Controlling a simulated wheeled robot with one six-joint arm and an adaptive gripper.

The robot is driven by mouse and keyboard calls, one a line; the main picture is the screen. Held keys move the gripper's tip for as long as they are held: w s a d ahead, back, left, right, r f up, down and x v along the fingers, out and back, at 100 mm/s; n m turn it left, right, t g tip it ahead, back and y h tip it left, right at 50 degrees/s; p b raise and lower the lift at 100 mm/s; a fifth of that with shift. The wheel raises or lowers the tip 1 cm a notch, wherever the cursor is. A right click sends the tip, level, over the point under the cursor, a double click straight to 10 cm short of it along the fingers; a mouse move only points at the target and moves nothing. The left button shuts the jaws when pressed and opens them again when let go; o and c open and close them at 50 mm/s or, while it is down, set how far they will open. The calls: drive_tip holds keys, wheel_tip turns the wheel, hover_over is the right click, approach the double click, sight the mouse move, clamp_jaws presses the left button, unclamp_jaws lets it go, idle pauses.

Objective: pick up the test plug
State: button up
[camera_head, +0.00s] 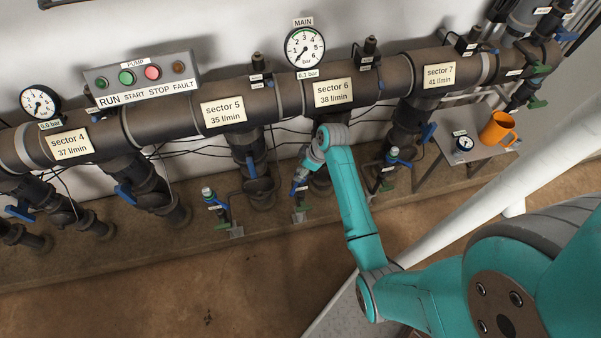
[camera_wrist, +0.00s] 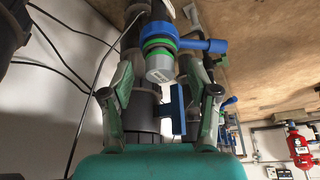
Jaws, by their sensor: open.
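A short grey cylinder with a small label (camera_wrist: 160,69), which looks like the test plug, shows in the wrist view. It sits at the end of a blue fitting (camera_wrist: 158,32) with a green ring and a blue side handle. My gripper (camera_wrist: 160,80) is open, with one finger on each side of the grey cylinder's line. I see no clear contact, and depth is hard to judge. In the head view my arm reaches to the pipes under sector 6 (camera_head: 334,93); my gripper is mostly hidden there and the plug cannot be made out.
A dark pipe and a blue handle (camera_wrist: 173,110) lie close between my fingers. Thin cables hang behind. In the head view, small valves (camera_head: 213,203) stand along the ledge. A side table (camera_head: 483,155) at right holds an orange mug (camera_head: 497,129) and a small gauge (camera_head: 464,143).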

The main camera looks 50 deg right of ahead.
drive_tip(key=c, duration=0.9)
